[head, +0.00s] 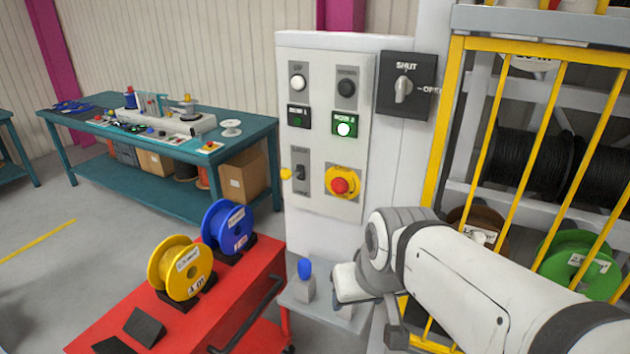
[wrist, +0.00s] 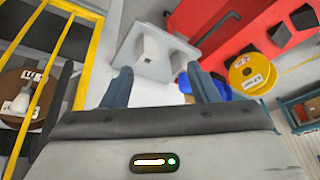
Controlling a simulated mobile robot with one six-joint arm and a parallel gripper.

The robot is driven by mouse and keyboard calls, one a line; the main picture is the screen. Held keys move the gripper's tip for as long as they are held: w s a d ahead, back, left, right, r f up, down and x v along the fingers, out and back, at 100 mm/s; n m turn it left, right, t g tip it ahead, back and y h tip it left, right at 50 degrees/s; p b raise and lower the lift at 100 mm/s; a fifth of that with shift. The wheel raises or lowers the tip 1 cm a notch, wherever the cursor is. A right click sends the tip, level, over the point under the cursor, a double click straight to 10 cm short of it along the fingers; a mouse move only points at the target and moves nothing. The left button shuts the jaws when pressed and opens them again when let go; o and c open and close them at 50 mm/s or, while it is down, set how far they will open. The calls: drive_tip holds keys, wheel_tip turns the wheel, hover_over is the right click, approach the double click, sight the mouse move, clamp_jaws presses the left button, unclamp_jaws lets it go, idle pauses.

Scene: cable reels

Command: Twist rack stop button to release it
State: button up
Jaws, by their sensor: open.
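The rack stop button is a red mushroom knob (head: 340,186) on a yellow surround, low right on the grey control panel (head: 326,128) in the head view. My arm is in front of the cabinet, to the right of and below the button.
A red cart (head: 180,318) carries a yellow reel (head: 180,268) and a blue reel (head: 228,228). A small grey shelf (head: 318,309) below the panel holds a blue-topped item (head: 305,270). A yellow-barred rack gate (head: 500,150) stands at right. A teal workbench (head: 100,165) is at back left.

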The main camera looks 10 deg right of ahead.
drive_tip(key=shift+o, duration=0.4)
drive_tip(key=w+a+t+y+b, duration=0.1)
drive_tip(key=w+a+t+b, duration=0.2)
drive_tip(key=w, duration=0.4)
drive_tip(key=shift+w+a+r+y, duration=0.25)
drive_tip(key=shift+w+a+y, duration=0.15)
drive_tip(key=shift+a, duration=0.35)
drive_tip(key=m+t+h+b, duration=0.7)
drive_tip(key=m+h+b, duration=0.3)
drive_tip(key=h+b, duration=0.25)
approach(337, 188)
drive_tip(key=x, duration=0.2)
drive_tip(key=shift+h, duration=0.25)
drive_tip(key=x, duration=0.7)
drive_tip(key=shift+f+p, duration=0.1)
drive_tip(key=shift+p, duration=0.3)
drive_tip(key=shift+a, duration=0.1)
drive_tip(key=shift+c, duration=0.2)
